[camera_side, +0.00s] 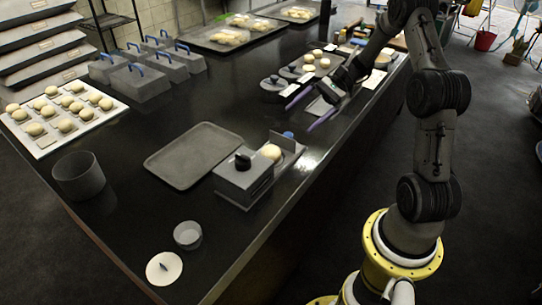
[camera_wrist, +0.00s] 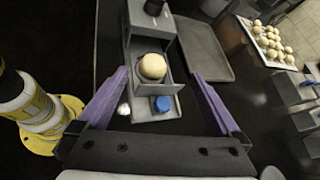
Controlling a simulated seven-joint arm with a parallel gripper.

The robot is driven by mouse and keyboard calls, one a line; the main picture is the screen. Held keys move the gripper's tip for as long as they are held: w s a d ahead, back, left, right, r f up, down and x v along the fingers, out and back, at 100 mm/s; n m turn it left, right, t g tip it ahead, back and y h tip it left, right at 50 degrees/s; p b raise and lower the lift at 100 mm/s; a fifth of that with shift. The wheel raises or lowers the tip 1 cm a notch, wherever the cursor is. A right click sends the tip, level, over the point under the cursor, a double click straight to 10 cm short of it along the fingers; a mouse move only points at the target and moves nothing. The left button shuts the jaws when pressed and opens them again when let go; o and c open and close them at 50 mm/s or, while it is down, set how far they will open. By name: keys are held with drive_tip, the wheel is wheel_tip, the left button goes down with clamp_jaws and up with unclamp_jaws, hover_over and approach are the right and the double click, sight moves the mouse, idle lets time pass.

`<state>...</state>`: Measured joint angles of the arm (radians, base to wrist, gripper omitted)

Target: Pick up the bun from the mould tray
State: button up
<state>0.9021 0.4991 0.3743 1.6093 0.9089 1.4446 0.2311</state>
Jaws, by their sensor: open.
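A round pale bun (camera_side: 271,152) sits in a small grey tray (camera_side: 292,158) that sticks out from a grey box with a black knob (camera_side: 243,178). The wrist view shows the bun (camera_wrist: 153,66) in this tray (camera_wrist: 140,107), with a blue round cap (camera_wrist: 162,104) beside it. An upright plate stands by the bun. My gripper (camera_side: 298,119) is open and empty, above the table and behind the tray in the side view. In the wrist view its two purple fingers (camera_wrist: 160,74) spread to either side of the bun, apart from it.
A flat grey empty tray (camera_side: 193,155) lies left of the box. A white tray of several buns (camera_side: 66,116) is at the far left, near grey lidded boxes with blue handles (camera_side: 148,72). More buns (camera_side: 309,58) lie by my arm. A grey cylinder (camera_side: 79,176) stands front left.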

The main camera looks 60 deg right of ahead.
sight(276, 148)
drive_tip(key=shift+m+t, duration=0.4)
drive_tip(key=shift+m, duration=0.3)
drive_tip(key=w+a+f, duration=0.1)
drive_tip(key=a+f, duration=0.1)
drive_tip(key=a, duration=0.1)
drive_tip(key=w+a+f, duration=0.1)
drive_tip(key=a+f, duration=0.1)
drive_tip(key=f, duration=0.1)
drive_tip(key=w+a+f, duration=0.1)
drive_tip(key=a+f, duration=0.2)
drive_tip(key=shift+w+a+f, duration=0.25)
drive_tip(key=shift+w+a, duration=0.05)
drive_tip(key=shift+w, duration=0.05)
drive_tip(key=c, duration=1.5)
drive_tip(key=shift+r, duration=0.15)
